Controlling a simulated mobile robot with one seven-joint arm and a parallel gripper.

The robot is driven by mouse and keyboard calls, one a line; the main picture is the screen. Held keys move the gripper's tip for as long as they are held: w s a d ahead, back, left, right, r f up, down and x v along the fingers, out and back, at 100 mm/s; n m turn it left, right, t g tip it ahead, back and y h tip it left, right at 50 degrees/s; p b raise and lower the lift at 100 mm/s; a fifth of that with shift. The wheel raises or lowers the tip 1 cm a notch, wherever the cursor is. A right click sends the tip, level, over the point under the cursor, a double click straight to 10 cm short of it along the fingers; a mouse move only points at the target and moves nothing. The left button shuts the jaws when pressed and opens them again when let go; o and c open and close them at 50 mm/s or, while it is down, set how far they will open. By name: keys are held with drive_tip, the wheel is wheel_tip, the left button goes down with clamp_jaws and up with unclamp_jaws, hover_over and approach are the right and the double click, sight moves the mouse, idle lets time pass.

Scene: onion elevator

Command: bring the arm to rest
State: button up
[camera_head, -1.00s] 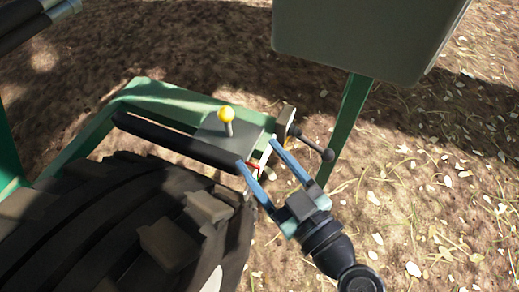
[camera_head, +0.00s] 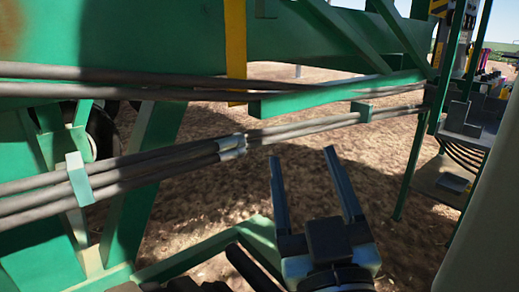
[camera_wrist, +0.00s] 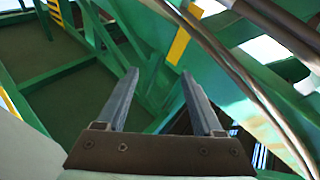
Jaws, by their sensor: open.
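My gripper (camera_head: 303,157) is at the lower middle of the head view. Its two long blue-grey fingers point up in the picture and stand apart with nothing between them. The wrist view also shows both fingers of my gripper (camera_wrist: 159,74) spread and empty, with green framework behind them. I cannot tell the exact distance from the fingers to the frame, but no contact shows.
A green machine frame (camera_head: 160,35) crosses the head view. Dark hoses (camera_head: 130,173) run along it, with a yellow strip (camera_head: 236,45) above. A control box with levers (camera_head: 470,120) stands at the right. Brown ground (camera_head: 220,190) lies beyond.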

drive_tip(key=s+a+r+m+t+h, duration=0.1)
drive_tip(key=s+a+r+m+t, duration=0.2)
drive_tip(key=r, duration=0.6)
drive_tip(key=s+a+r+t+h, duration=0.1)
drive_tip(key=s+a+r+t, duration=0.3)
drive_tip(key=r, duration=0.6)
wheel_tip(320, 180, up, 38)
drive_tip(key=d+g+p, duration=0.1)
drive_tip(key=p, duration=3.7)
drive_tip(key=shift+s+d+f+g, duration=0.2)
drive_tip(key=shift+s+g, duration=0.15)
drive_tip(key=shift+g, duration=0.05)
